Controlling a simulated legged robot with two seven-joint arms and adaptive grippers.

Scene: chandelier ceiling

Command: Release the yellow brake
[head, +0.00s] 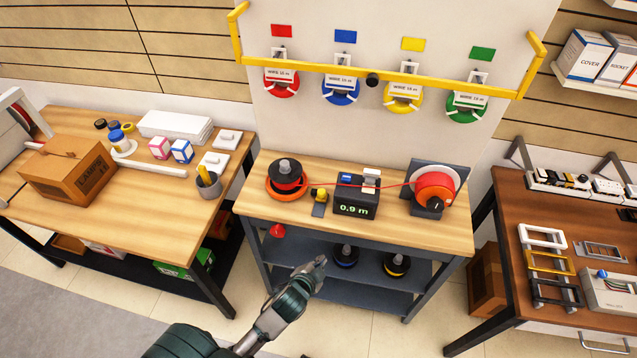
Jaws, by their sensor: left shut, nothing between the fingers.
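The yellow brake (320,194) is a small yellow knob on a dark base, on the middle bench between the red wire spool and the black meter. The red spool (287,175) sits on an orange disc to its left. A red wire runs from it through the black meter (357,196), reading 0.9 m, to a red reel (435,190) on the right. My left gripper (318,264) is shut and empty, in front of the bench and below the brake in the picture, apart from it. My right gripper is not in view.
The middle bench (255,195) has bare wood along its front edge. A yellow rail (375,77) with wire rolls is behind. Tables flank both sides.

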